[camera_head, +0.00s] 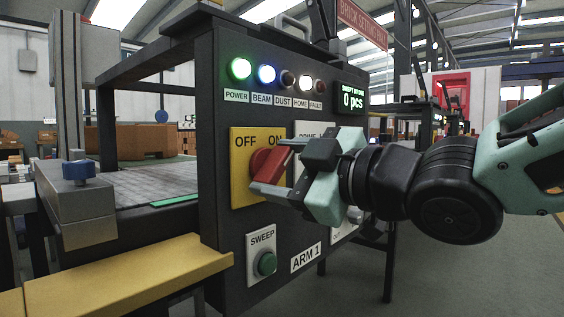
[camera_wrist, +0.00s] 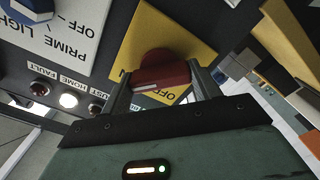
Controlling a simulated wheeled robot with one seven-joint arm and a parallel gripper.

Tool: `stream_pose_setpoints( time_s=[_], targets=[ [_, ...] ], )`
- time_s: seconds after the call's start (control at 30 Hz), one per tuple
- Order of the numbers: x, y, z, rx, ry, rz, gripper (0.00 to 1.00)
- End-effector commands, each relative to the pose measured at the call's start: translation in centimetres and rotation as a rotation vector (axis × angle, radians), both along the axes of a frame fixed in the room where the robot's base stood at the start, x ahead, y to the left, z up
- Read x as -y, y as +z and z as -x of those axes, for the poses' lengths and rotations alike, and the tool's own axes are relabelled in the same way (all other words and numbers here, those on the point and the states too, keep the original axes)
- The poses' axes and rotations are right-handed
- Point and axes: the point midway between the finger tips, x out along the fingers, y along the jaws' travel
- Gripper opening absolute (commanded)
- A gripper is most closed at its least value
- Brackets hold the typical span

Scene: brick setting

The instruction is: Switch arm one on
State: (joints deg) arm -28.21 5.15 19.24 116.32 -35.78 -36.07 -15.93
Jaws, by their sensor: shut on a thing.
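The control panel marked ARM 1 (camera_head: 306,257) faces me. Its red rotary switch (camera_head: 267,168) sits on a yellow plate (camera_head: 240,190) lettered OFF and ON. My gripper (camera_head: 287,178) is at the switch from the right, with its fingers closed on the red handle. In the wrist view the red handle (camera_wrist: 160,72) sits between the two fingers (camera_wrist: 163,90). The handle's exact pointing direction is partly hidden by my gripper. The POWER (camera_head: 239,69), BEAM (camera_head: 266,75) and HOME (camera_head: 305,83) lamps are lit; DUST and FAULT look dark. The display (camera_head: 352,102) reads 0 pcs.
A yellow ledge (camera_head: 130,282) and a blue-knobbed clamp block (camera_head: 78,190) stand at left.

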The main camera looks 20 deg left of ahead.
Motion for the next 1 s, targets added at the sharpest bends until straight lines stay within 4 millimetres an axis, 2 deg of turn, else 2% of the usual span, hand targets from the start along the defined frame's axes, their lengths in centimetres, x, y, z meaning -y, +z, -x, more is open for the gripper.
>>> stream_pose_setpoints(
  time_s=[0.37, 0.4, 0.43, 0.47, 0.87, 1.0],
  targets=[
    [0.02, -0.16, -0.03, -0.008, -0.001, 0.000, 0.39],
    [0.03, -0.16, -0.04, -0.008, -0.001, 0.000, 0.73],
    [0.02, -0.16, -0.03, -0.008, -0.001, 0.000, 0.81],
    [0.03, -0.15, -0.04, -0.008, -0.001, 0.000, 0.84],
    [0.02, -0.04, 0.00, -0.004, -0.001, -0.001, 0.84],
    [0.67, 0.16, 0.24, -0.002, -0.001, -0.001, 0.84]
  ],
)
